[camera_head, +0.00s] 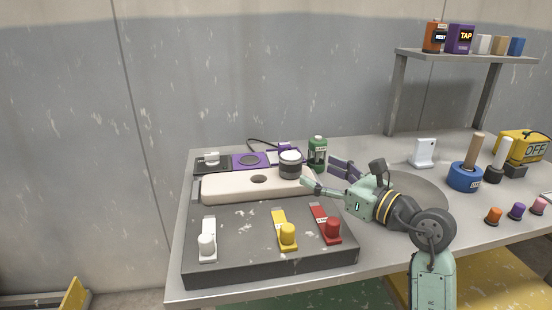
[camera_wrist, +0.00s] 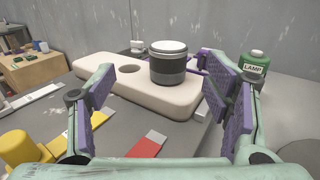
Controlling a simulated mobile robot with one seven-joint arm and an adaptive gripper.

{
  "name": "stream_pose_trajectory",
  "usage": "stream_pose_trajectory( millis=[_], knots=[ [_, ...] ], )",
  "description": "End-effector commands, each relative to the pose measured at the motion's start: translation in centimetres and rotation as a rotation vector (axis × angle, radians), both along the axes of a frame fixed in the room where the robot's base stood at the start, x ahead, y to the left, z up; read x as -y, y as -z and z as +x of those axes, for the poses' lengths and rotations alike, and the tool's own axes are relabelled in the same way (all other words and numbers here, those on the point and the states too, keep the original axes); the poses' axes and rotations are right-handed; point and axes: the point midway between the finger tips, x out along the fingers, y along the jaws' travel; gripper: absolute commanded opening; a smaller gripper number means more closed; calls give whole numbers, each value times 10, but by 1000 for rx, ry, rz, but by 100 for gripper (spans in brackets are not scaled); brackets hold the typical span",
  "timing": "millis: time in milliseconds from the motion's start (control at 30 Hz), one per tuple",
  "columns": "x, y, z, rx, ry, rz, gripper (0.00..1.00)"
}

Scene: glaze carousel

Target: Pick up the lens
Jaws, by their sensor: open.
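The lens, which I take to be the dark grey cylinder with a pale top (camera_head: 290,166), stands upright at the right end of a long cream block (camera_head: 222,188). In the wrist view the lens (camera_wrist: 168,64) sits ahead of my gripper, between the lines of its two fingers and nearer the right one. The cream block (camera_wrist: 105,68) has a round hole left of the lens. My gripper (camera_head: 326,176) is open and empty, to the right of the lens. Its purple-padded fingers (camera_wrist: 160,95) are spread wide and appear apart from the lens.
A green bottle marked LAMP (camera_head: 318,153) stands close behind my gripper, near the right finger in the wrist view (camera_wrist: 254,68). A dark panel with white, yellow (camera_head: 287,234) and red (camera_head: 332,229) knobs lies in front. A blue holder (camera_head: 464,178) stands at right.

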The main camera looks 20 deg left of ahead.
Motion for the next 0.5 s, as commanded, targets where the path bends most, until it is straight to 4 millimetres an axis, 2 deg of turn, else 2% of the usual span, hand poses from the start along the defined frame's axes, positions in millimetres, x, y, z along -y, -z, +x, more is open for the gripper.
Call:
stream_pose_trajectory(
  millis=[100, 200, 500],
  knots=[
    [5, 3, 3, -1, 14, -15, 71],
    [1, 3, 6, -2, 17, -18, 71],
    [-39, 2, 24, -3, 14, -16, 71]
  ],
)
